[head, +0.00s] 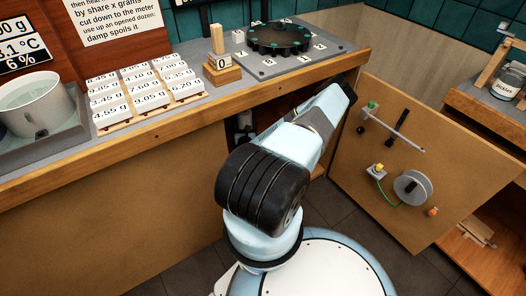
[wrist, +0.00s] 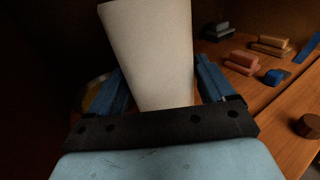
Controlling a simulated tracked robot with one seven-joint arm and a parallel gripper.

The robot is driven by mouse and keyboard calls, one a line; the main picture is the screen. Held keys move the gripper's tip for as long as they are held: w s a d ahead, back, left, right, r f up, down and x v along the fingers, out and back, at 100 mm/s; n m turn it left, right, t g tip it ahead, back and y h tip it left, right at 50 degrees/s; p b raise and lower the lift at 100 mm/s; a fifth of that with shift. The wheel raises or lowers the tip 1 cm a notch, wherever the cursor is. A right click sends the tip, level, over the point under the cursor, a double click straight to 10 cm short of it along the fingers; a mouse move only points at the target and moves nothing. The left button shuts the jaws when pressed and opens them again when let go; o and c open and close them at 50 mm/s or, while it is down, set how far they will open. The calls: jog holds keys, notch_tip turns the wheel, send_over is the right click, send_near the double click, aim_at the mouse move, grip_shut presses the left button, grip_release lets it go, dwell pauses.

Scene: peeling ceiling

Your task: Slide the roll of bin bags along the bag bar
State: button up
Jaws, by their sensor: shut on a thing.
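In the wrist view a pale, cream-white roll (wrist: 148,45) stands between the two blue fingers of my gripper (wrist: 162,82). I take it to be the roll of bin bags. The fingers are shut on it, one on each side, and its near end reaches down to the dark palm. I cannot make out the bag bar in the wrist view. In the head view my arm reaches into the dark opening under the counter, and the gripper and the roll are hidden.
An open cupboard door (head: 440,170) with hooks, a reel (head: 413,187) and a green cable stands right of my arm. The counter's wooden edge (head: 110,148) runs above and left. In the wrist view several small blocks (wrist: 270,45) and a brown round piece (wrist: 309,125) lie on a wooden board.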

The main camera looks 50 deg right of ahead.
aim_at(244, 120)
jog(key=c, duration=0.4)
jog(key=shift+r, duration=0.15)
jog(key=shift+r, duration=2.35)
